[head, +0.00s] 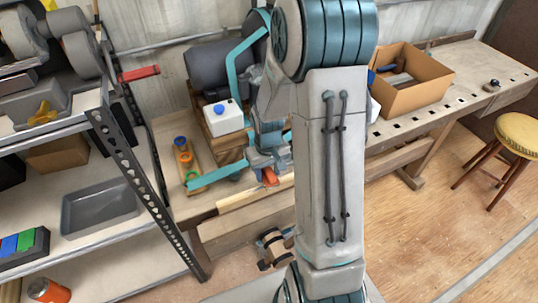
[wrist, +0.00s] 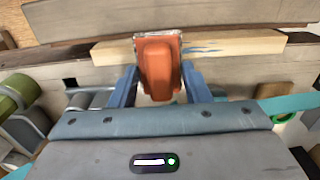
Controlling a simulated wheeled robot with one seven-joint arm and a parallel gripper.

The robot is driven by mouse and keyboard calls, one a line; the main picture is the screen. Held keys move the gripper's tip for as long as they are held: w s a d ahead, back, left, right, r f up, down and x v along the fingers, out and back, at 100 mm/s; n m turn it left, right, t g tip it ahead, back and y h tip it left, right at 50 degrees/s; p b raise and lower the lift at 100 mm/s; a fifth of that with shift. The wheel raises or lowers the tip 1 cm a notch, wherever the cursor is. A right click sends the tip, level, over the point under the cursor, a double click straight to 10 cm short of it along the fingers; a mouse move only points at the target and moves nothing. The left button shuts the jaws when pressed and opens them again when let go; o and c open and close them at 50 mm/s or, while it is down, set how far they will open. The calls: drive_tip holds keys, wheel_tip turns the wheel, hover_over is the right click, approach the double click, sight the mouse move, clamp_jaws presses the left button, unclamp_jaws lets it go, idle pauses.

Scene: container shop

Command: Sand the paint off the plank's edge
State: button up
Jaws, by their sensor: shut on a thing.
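My gripper (wrist: 162,82) is shut on an orange sanding block (wrist: 160,66), with one blue finger on each side of it. The block's far end is at the pale wooden plank (wrist: 112,54); I cannot tell whether it presses on it. Blue paint (wrist: 204,49) shows on the plank's edge just right of the block. The block hides part of the edge. In the head view, the plank (head: 240,199) lies along the bench's front edge, and the orange block (head: 270,177) shows small below my arm, which hides the plank's right part.
The workbench (head: 165,135) holds a wooden tray (head: 196,162) with coloured rings, a white box (head: 222,118) and a cardboard box (head: 415,84). A metal shelf (head: 140,170) stands close at left. A stool (head: 517,135) is at right; the floor between is clear.

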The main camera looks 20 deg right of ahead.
drive_tip(key=shift+r+p, duration=1.8)
drive_tip(key=shift+r, duration=1)
drive_tip(key=shift+a+f+b, duration=0.1)
drive_tip(key=shift+b, duration=0.2)
